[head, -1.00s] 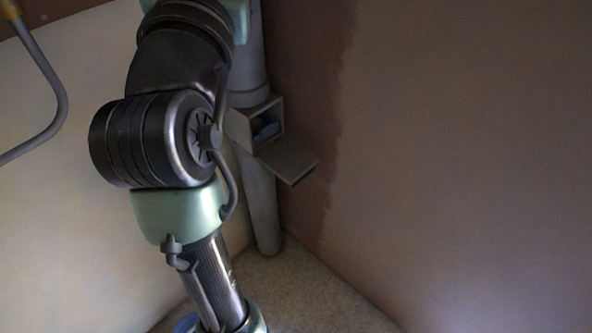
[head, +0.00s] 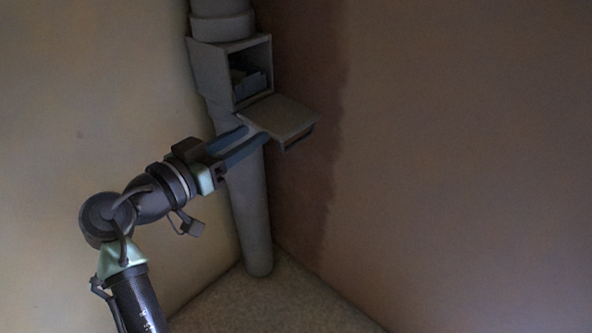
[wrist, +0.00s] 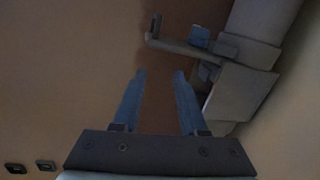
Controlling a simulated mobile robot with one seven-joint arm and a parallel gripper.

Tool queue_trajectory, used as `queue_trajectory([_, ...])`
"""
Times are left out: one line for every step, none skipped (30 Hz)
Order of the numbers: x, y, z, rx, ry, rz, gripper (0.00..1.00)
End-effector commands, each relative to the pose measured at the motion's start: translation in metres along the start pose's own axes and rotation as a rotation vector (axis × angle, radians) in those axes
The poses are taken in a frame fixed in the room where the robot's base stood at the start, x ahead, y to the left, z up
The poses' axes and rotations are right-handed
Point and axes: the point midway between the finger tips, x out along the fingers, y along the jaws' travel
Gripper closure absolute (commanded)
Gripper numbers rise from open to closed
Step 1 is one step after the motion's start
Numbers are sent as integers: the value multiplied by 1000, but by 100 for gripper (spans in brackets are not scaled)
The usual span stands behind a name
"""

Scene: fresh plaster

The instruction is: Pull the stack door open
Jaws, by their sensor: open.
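The stack door (head: 283,116) is a grey flap on the front of a grey box (head: 211,72) on the vertical pipe. It is folded down and stands out about level, leaving the box mouth open. In the wrist view the door (wrist: 176,46) shows nearly edge-on, beyond my fingertips. My gripper (head: 256,132) has two long blue fingers, spread apart, with its tips by the door's lower left side in the head view. In the wrist view nothing is between the fingers of my gripper (wrist: 160,74). Whether a finger touches the door I cannot tell.
The grey pipe (head: 250,215) runs down to the floor (head: 285,300) in a corner between a pale wall (head: 90,90) and a brown wall (head: 450,150). Bluish contents (head: 248,80) sit inside the box. Two dark wall fittings (wrist: 30,167) show in the wrist view. The floor in view is clear.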

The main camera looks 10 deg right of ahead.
Motion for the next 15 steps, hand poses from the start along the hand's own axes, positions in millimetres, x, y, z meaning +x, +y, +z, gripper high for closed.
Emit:
queue_trajectory([-1,-4,30,-14,6,23,58])
queue_trajectory([-2,-4,38,-19,11,39,58])
queue_trajectory([-3,-4,47,-26,19,56,58])
queue_trajectory([-4,-4,52,-29,23,67,58])
queue_trajectory([-5,-5,58,-34,28,78,58])
queue_trajectory([-6,-5,62,-37,34,89,58])
queue_trajectory([-6,-5,65,-39,39,96,58])
queue_trajectory([-7,-5,68,-42,41,101,58])
queue_trajectory([-7,-5,70,-44,45,108,58])
queue_trajectory([-7,-4,70,-45,47,112,58])
queue_trajectory([-7,-4,71,-45,48,114,58])
queue_trajectory([-5,-4,71,-46,49,117,58])
queue_trajectory([-3,-4,71,-46,50,117,58])
queue_trajectory([-1,-3,71,-46,50,118,58])
queue_trajectory([4,-2,71,-46,49,119,58])
